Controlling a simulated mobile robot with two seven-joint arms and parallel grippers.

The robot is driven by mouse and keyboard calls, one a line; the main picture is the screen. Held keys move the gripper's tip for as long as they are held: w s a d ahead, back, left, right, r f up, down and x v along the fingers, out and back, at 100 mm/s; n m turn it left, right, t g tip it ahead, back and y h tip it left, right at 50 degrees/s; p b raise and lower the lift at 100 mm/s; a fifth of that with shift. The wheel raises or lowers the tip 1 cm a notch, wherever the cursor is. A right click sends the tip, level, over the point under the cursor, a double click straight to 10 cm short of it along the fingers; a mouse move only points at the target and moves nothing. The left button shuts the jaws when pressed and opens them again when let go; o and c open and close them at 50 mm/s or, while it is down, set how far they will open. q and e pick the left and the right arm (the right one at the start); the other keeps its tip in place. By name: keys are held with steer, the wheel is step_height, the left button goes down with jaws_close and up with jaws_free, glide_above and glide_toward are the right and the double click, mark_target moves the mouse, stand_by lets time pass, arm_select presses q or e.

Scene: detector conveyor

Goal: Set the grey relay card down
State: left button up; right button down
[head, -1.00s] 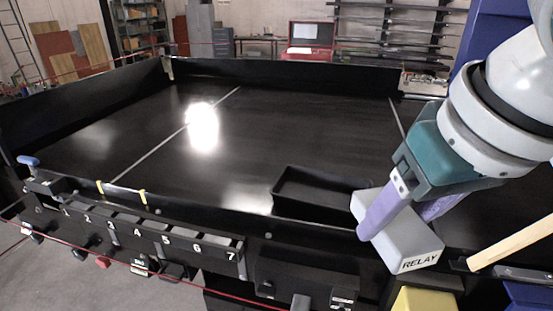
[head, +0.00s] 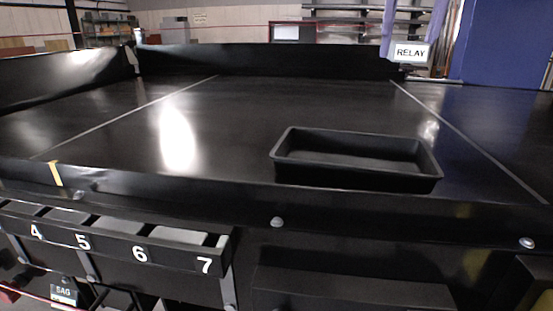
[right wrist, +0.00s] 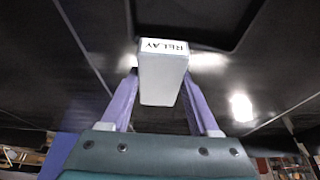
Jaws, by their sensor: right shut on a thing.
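The grey relay card (head: 410,53), a pale block labelled RELAY, is at the upper right of the head view. My right gripper (head: 413,46) is shut on it, with a purple finger on each side. In the right wrist view the card (right wrist: 163,78) sits between the purple fingers of the gripper (right wrist: 162,90), its labelled end facing away from the palm. The card appears held above the black belt surface (head: 260,105); the exact height cannot be told. My left gripper is not in view.
An open, empty-looking black tray (head: 355,180) sits on the belt near its front edge. Numbered slots (head: 140,250) run along the front left. A blue panel (head: 500,42) stands at the back right. The belt's middle is clear.

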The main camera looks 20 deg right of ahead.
steer(key=p, duration=0.2)
glide_above(384, 167)
steer(key=s, duration=0.1)
steer(key=f, duration=1.3)
steer(key=shift+s+a+f, duration=0.1)
steer(key=shift+s+a, duration=0.1)
steer(key=shift+a, duration=0.2)
step_height(384, 167, down, 5)
steer(key=shift+w+f, duration=0.1)
steer(key=shift+f, duration=0.1)
steer(key=shift+c, duration=0.7)
jaws_free()
